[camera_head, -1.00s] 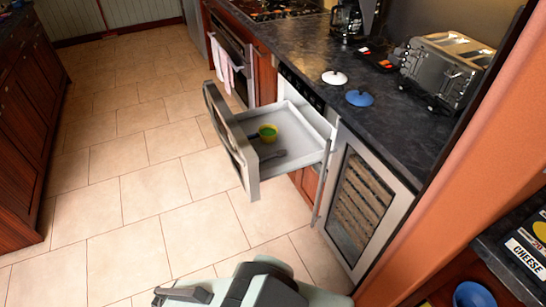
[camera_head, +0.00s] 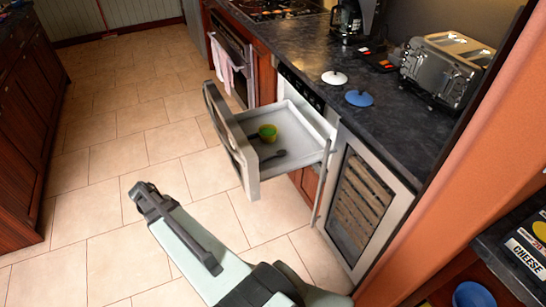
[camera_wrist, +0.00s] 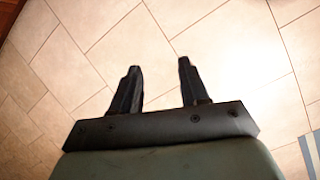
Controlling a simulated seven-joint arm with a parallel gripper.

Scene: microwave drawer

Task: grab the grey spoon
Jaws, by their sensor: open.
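The grey spoon (camera_head: 274,156) lies on the floor of the open microwave drawer (camera_head: 298,173), near the drawer's front. My gripper (camera_head: 142,189) is out over the tiled floor, left of the drawer and well apart from the spoon. In the wrist view its two dark fingers (camera_wrist: 160,66) are spread apart with nothing between them. The spoon does not show in the wrist view.
The drawer's tall metal front (camera_head: 236,155) stands between my gripper and the spoon. The dark counter (camera_head: 312,52) above holds a toaster (camera_head: 442,68), a white lid (camera_head: 334,77) and a blue lid (camera_head: 359,98). The tiled floor left of the drawer is clear.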

